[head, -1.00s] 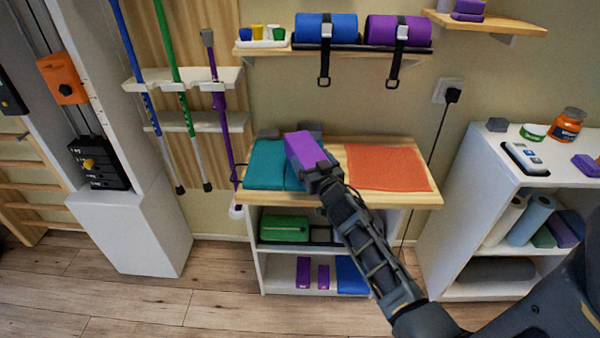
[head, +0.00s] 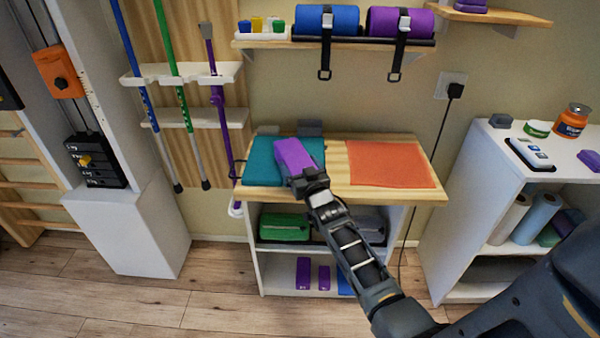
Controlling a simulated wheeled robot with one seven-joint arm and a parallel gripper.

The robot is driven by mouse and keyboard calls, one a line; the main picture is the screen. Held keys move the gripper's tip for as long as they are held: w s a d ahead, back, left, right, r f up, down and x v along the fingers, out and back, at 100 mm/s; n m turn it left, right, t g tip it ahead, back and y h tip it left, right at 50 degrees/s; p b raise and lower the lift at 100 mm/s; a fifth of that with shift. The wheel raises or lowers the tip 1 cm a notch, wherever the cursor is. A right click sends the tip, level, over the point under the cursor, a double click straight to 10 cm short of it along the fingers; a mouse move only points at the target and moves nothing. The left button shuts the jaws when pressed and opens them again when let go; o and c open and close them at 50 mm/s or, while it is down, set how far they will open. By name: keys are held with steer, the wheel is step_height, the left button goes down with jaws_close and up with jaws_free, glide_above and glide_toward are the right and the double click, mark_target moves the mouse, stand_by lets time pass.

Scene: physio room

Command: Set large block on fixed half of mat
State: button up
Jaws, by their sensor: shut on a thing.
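My gripper (head: 308,180) is shut on the large purple block (head: 293,155) and holds it by its near end. The block is over the middle of the teal mat (head: 261,167), which lies on the left part of the wooden tabletop (head: 335,167). I cannot tell whether the block touches the mat. The block and gripper hide part of the mat, and no dividing line between its halves is clear. An orange mat (head: 390,164) lies flat and bare on the right part of the top.
Small grey blocks (head: 310,128) stand at the table's back edge. A wall shelf (head: 280,44) with a blue roll (head: 340,20) and a purple roll (head: 385,22) hangs above. Poles (head: 222,120) stand close to the left. A white cabinet (head: 480,170) is at the right.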

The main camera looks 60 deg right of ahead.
steer(key=shift+f, duration=0.25)
steer(key=o, duration=0.9)
steer(key=shift+c, duration=0.2)
